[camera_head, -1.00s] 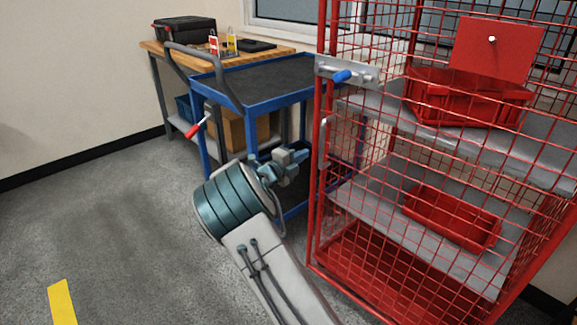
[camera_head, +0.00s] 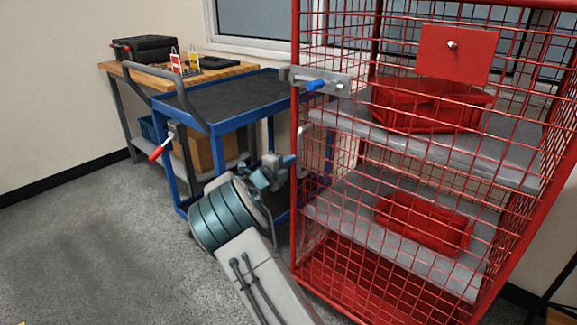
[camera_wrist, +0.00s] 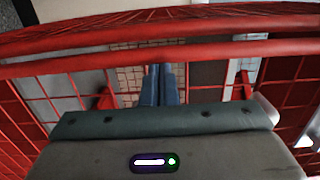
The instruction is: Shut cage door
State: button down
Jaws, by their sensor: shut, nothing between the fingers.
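The red mesh cage (camera_head: 410,160) stands at the right in the head view. Its mesh front has a red post at the left edge, with a pale upright handle (camera_head: 303,147). A grey latch plate (camera_head: 335,83) with a blue knob (camera_head: 316,85) sits higher on that edge. I cannot tell for sure whether the door is fully closed. My gripper (camera_head: 286,165) is shut and empty, just left of the post, below the latch; contact is unclear. In the wrist view my fingers (camera_wrist: 158,85) point toward two red bars (camera_wrist: 160,48) running close together.
A blue cart (camera_head: 225,100) stands left of the cage, close behind my arm. A wooden bench (camera_head: 140,72) with a black case (camera_head: 145,48) is against the wall. Red bins (camera_head: 425,225) lie on the cage shelves. Floor at the left is clear.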

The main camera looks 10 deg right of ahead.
jog(key=w+a+p+v, duration=0.1)
jog(key=w+a+v, duration=0.1)
jog(key=v, duration=1.1)
notch_tip(320, 180, up, 13)
jog(key=d+n+t+y+p, duration=0.2)
jog(key=d+n+y+p, duration=0.1)
jog(key=n+y+p, duration=0.5)
jog(key=s+r+n+g+y+p, duration=0.2)
jog(key=s+r+n+y+p, duration=0.45)
jog(key=s+r+n, duration=0.2)
jog(key=s+d+r+n+g+p, duration=0.2)
jog(key=s+n+g+p, duration=0.1)
jog(key=s, duration=0.8)
jog(key=s+d+r+n+g+h+p, duration=0.1)
jog(key=s+d+r+n+g+p, duration=0.1)
jog(key=s, duration=0.9)
jog(key=s+d+r+n+g+p, duration=0.3)
jog(key=s+n+p, duration=0.3)
jog(key=s, duration=0.5)
jog(key=shift+s+d+g+p, duration=0.3)
jog(key=shift+g+p, duration=0.2)
jog(key=shift+g, duration=0.2)
